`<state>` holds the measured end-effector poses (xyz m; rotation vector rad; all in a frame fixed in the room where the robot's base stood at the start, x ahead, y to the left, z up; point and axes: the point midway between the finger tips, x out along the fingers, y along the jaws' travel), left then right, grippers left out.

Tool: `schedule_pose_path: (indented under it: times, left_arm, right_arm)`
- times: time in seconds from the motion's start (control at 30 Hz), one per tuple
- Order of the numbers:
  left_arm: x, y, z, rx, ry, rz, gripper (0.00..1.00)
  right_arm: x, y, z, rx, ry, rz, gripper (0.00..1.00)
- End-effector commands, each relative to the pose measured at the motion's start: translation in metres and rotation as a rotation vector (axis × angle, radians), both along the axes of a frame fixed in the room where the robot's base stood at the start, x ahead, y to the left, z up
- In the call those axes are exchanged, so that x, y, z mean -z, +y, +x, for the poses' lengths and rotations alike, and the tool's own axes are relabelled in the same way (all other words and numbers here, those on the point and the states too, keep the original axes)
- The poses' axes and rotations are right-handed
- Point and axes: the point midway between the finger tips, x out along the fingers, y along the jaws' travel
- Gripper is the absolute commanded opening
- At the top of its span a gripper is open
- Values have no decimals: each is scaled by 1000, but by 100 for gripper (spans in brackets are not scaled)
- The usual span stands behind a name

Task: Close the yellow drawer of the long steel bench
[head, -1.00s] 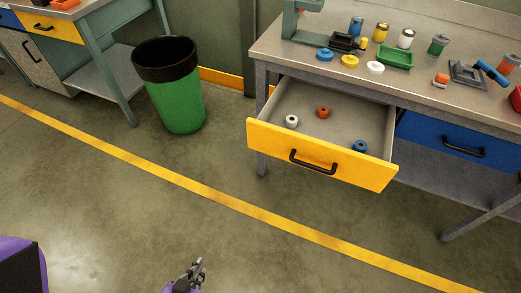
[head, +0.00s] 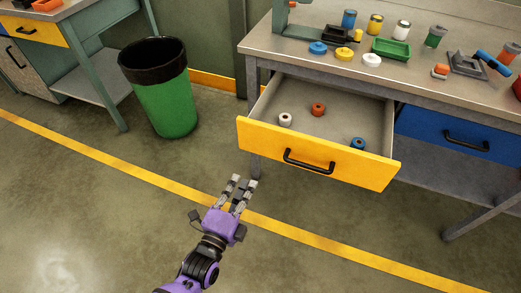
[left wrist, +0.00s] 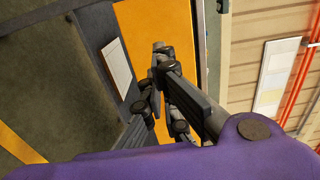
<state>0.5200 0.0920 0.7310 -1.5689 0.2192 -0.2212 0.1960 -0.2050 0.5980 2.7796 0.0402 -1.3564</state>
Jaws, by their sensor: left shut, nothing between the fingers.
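The yellow drawer (head: 340,162) of the long steel bench (head: 385,62) stands pulled out, with its black handle (head: 308,163) on the front. Inside lie a white roller (head: 285,120), an orange roller (head: 318,109) and a blue roller (head: 358,143). My left gripper (head: 240,184) is below and left of the handle in the head view, apart from the drawer front as far as I can tell. In the left wrist view its fingers (left wrist: 158,55) are shut and empty, with a yellow panel (left wrist: 150,20) behind them. My right gripper is not in view.
A blue drawer (head: 455,135) sits shut to the right under the bench top. A green bin with a black rim (head: 165,105) stands to the left. Small coloured parts and jars stand on the bench. The floor in front is clear, crossed by a yellow line.

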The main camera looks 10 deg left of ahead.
Motion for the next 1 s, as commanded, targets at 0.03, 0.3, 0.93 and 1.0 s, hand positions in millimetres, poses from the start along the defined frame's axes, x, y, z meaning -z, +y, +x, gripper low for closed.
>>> schedule_pose_path:
  times: [0.03, 0.3, 0.93, 1.0]
  left_arm:
    - [-1, -1, 3, 0, -3, 8, 0]
    - [-2, -13, 44, 1, -6, 10, 0]
    - [0, -38, 133, 0, -1, 9, 0]
    - [1, -38, 134, 0, 0, 10, 0]
  right_arm:
    - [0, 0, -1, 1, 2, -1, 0]
    - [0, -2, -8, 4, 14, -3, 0]
    - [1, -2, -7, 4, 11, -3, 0]
    - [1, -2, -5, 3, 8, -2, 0]
